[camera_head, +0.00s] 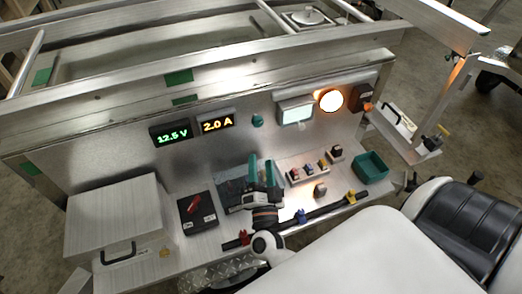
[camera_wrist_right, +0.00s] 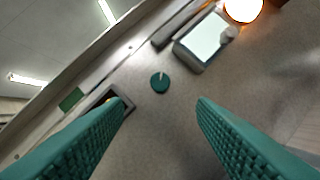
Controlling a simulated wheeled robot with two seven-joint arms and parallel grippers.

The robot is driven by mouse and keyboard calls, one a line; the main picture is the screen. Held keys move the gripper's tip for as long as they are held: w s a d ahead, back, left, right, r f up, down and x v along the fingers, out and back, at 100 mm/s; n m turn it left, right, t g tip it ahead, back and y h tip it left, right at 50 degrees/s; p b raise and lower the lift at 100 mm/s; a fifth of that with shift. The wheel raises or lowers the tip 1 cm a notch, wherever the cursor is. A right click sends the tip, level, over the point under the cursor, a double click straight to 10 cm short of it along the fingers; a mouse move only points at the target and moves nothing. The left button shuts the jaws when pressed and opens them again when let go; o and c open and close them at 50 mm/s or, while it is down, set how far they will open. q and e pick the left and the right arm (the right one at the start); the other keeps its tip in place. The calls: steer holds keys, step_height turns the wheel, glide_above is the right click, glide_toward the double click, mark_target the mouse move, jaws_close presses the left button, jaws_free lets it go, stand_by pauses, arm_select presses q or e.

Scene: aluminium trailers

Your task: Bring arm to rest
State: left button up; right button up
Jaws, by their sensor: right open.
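My right gripper (camera_head: 262,172) has green fingers and stands over the middle of the trailer's work shelf, in front of the metal back panel (camera_head: 130,165). In the right wrist view its two ribbed fingers (camera_wrist_right: 165,110) are spread wide with nothing between them. Past the fingertips that view shows the panel with a round green knob (camera_wrist_right: 160,82). The knob (camera_head: 257,121) also shows on the panel in the head view. My left gripper is not in either view.
A metal box (camera_head: 115,215) and a red-handled switch (camera_head: 196,208) sit left on the shelf. A green bin (camera_head: 371,168) and a small terminal block (camera_head: 308,173) are right. A dark bar (camera_head: 325,208) runs along the front. The panel carries displays (camera_head: 217,124) and a lit lamp (camera_head: 331,101).

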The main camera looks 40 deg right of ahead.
stand_by(0.3)
steer(key=a+f+n+g+y, duration=0.1)
steer(key=a+n+g+y, duration=0.3)
steer(key=a+n+y, duration=0.95)
steer(key=s+d+f+n+g+h, duration=0.1)
steer(key=s+d+f+n+g, duration=0.1)
steer(key=s+d+g, duration=0.45)
steer(key=s+d+f+n+g+h, duration=0.15)
steer(key=s+g, duration=0.25)
steer(key=s, duration=0.6)
step_height(320, 180, down, 26)
steer(key=s+g, duration=0.1)
steer(key=g, duration=0.1)
steer(key=s+d+f, duration=0.3)
steer(key=s+f, duration=1.3)
steer(key=s, duration=0.1)
steer(key=shift+f+n+g, duration=0.35)
steer(key=shift+n+g, duration=0.05)
steer(key=shift+g, duration=0.05)
